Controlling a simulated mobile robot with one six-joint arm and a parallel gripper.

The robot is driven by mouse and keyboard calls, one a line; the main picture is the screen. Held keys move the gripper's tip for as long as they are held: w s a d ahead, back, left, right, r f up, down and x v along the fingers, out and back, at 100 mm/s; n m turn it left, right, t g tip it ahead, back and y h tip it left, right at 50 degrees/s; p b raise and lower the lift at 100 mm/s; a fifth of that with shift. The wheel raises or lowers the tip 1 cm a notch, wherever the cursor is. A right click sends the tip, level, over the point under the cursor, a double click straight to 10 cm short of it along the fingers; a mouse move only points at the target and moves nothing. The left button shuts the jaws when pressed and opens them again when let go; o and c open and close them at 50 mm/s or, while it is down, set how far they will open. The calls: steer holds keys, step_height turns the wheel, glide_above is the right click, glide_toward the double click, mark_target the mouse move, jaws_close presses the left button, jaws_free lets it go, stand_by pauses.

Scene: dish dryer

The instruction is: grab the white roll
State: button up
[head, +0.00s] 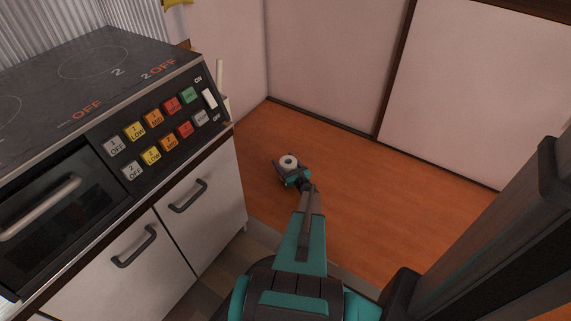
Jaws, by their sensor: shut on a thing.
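The white roll (288,161) is small and round with a dark hole in its middle, seen from above over the orange wooden floor. My gripper (289,170) is at the end of my outstretched arm and is shut on the roll. The roll sits at the fingertips, and its lower part is hidden by the gripper. I cannot tell whether the roll touches the floor.
A stove (105,130) with coloured buttons and white cabinet doors (205,195) with dark handles stands at the left. Pale walls (325,50) and a white panel (480,90) close off the back. The wooden floor (380,205) right of the gripper is clear.

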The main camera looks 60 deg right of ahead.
mark_target(285, 157)
steer(key=r, duration=0.1)
steer(key=r+p, duration=0.1)
steer(key=r, duration=0.1)
steer(key=shift+s+a+r+p, duration=0.1)
steer(key=shift+s+r+p, duration=0.2)
steer(key=shift+r+p, duration=0.1)
steer(key=d+p+v, duration=0.1)
steer(key=v, duration=0.6)
steer(key=s+d+p+v, duration=0.1)
steer(key=d+p+v, duration=0.1)
steer(key=v, duration=0.6)
steer(key=shift+s+r, duration=0.35)
steer(key=shift+r, duration=0.1)
